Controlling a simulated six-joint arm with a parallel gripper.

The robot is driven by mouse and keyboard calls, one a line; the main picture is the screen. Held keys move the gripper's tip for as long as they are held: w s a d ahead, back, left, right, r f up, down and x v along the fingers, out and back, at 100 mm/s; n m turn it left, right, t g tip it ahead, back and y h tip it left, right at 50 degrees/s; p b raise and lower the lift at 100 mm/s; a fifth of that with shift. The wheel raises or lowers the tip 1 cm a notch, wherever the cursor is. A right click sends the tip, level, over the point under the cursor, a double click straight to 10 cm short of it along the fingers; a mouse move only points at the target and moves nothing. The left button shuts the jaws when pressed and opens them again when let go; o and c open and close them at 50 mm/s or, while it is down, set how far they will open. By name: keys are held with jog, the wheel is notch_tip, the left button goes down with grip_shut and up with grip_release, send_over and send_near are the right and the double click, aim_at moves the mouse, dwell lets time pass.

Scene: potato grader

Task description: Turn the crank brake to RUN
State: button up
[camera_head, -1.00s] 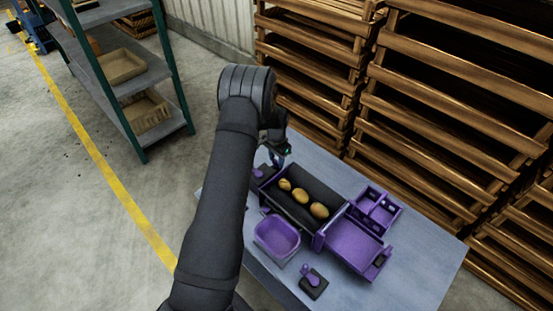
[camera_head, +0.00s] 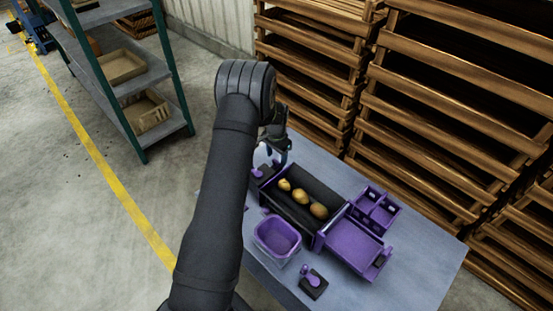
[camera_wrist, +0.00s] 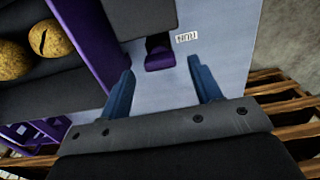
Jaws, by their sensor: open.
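In the wrist view, the crank brake appears as a short purple lever (camera_wrist: 160,60) coming out from under a dark block, with a small white label reading RUN (camera_wrist: 187,37), upside down, beside it. My gripper (camera_wrist: 160,70) has two blue fingers, spread apart with nothing between their tips. The lever's purple end lies just ahead of and between the fingertips; I cannot tell whether either finger touches it. In the head view my gripper (camera_head: 275,152) is partly hidden by my arm, above the far left end of the grader (camera_head: 318,236), near a small purple part (camera_head: 262,171).
Several potatoes (camera_head: 300,196) lie on the dark belt. A purple bin (camera_head: 277,236) stands in front, a purple knob on a black base (camera_head: 312,281) nearer, and a purple tray (camera_head: 354,246) and divided box (camera_head: 376,208) to the right. Wooden crates stack behind the table.

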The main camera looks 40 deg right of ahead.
aim_at(277, 161)
notch_tip(277, 161, up, 15)
jog(key=shift+r, duration=0.15)
dwell(0.4)
notch_tip(277, 161, down, 17)
jog(key=shift+f, duration=0.2)
dwell(0.4)
